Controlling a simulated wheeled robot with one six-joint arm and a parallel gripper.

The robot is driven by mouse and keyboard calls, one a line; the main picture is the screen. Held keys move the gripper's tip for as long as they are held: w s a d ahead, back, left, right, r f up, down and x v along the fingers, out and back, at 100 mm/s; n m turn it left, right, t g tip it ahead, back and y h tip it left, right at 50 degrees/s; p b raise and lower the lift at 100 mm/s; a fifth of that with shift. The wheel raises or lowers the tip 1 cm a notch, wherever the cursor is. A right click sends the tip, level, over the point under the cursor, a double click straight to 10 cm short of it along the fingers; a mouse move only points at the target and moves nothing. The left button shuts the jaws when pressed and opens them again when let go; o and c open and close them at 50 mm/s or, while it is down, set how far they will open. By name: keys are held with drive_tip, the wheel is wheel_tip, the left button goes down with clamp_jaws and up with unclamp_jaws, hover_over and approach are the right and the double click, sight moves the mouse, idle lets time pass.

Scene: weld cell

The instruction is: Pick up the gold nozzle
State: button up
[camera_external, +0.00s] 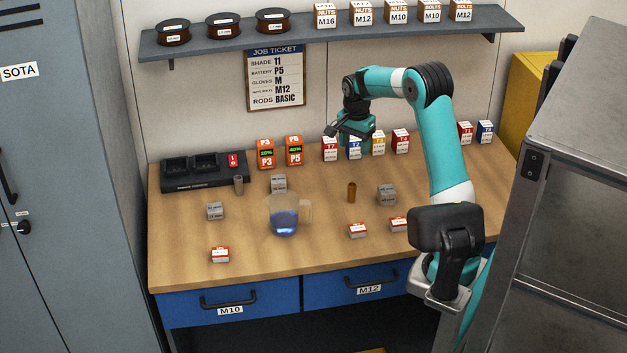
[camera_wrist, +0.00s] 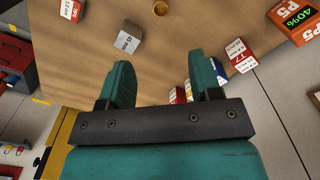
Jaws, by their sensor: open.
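The gold nozzle (camera_external: 352,192) is a small brown-gold cylinder standing upright on the wooden workbench (camera_external: 330,255), right of the clear jug. In the wrist view the gold nozzle (camera_wrist: 160,8) shows at the top edge, ahead of and between the fingertips, well apart from them. My gripper (camera_external: 340,133) is in the air above the back of the bench, over the row of small boxes. In the wrist view my gripper (camera_wrist: 160,68) has its two teal fingers spread, with nothing between them.
A clear jug (camera_external: 284,215) with blue contents stands left of the nozzle. A grey box (camera_external: 387,195) stands to its right and a red-white box (camera_external: 358,231) in front. A shelf (camera_external: 330,32) hangs above.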

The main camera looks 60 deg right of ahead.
sight(352, 184)
wheel_tip(352, 184, down, 17)
drive_tip(key=p, duration=0.3)
drive_tip(key=shift+w+a+r, duration=0.1)
drive_tip(key=shift+a, duration=0.05)
drive_tip(key=c, duration=1)
